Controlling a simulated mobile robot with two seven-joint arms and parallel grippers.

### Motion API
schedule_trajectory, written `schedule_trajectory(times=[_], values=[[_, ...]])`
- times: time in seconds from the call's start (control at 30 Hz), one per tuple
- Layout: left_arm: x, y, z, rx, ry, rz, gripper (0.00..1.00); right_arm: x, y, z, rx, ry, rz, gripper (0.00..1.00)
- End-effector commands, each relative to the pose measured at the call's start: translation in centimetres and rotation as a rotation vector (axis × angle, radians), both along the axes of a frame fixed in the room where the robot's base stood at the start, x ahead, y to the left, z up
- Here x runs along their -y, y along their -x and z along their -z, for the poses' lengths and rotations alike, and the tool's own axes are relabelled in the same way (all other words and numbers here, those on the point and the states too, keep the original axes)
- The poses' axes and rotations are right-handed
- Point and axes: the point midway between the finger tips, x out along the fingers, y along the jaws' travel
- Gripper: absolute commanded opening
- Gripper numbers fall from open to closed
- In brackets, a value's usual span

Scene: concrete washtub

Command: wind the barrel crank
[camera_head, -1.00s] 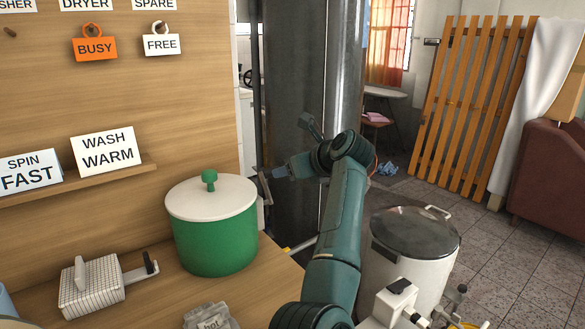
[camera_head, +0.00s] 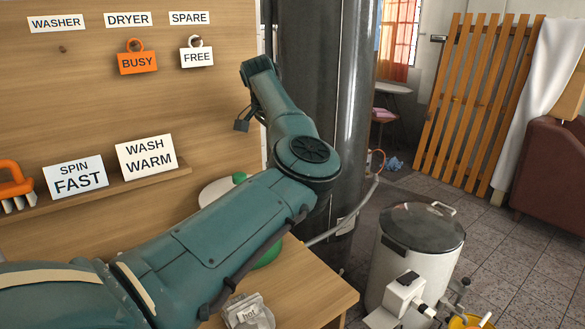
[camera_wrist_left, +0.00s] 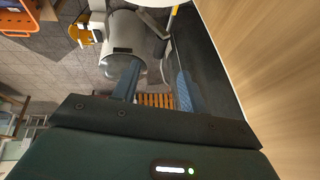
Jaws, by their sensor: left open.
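The pale barrel (camera_head: 410,275) with a dark lid (camera_head: 422,226) and a white handle stands on the floor at the right. A white box-like fitting with a black knob (camera_head: 400,296) and a grey metal fitting (camera_head: 455,294) are at its front; I cannot tell which is the crank. My left arm crosses from the lower left, its wrist folded near the tall dark cylinder, well apart from the barrel. The left wrist view shows my left gripper (camera_wrist_left: 155,85) open and empty, with the barrel (camera_wrist_left: 128,40) beyond one finger. My right gripper is not in view.
A wooden counter (camera_head: 318,290) holds a pot (camera_head: 268,255) mostly hidden by my arm. A shelf with signs (camera_head: 105,195) is on the wood panel. The tall dark cylinder (camera_head: 345,110) stands behind my arm. Tiled floor (camera_head: 520,250) is clear at right.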

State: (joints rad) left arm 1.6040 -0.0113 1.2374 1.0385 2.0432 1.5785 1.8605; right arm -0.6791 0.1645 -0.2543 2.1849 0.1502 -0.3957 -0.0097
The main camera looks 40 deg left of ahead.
Motion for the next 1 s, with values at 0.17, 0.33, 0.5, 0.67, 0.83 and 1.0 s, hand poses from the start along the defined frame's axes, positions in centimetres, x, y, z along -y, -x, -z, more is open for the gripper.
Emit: schedule_trajectory(times=[0.17,0.33,0.5,0.67,0.83,1.0], values=[[-0.3,-1.6,3.7,-0.006,-0.003,0.002,0.43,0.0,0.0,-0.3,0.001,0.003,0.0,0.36],[-0.6,-3.0,6.7,-0.005,-0.004,0.002,0.43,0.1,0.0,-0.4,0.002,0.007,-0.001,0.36],[-0.7,-3.9,8.6,-0.003,-0.005,0.002,0.43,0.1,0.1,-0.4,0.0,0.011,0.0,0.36],[-0.8,-4.3,9.4,-0.002,-0.004,0.0,0.43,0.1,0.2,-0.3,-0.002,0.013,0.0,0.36],[-0.8,-4.3,9.5,-0.001,-0.004,0.0,0.43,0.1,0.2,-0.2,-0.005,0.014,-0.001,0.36],[-0.8,-4.3,9.5,-0.001,-0.004,0.0,0.38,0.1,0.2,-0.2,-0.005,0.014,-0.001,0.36]])
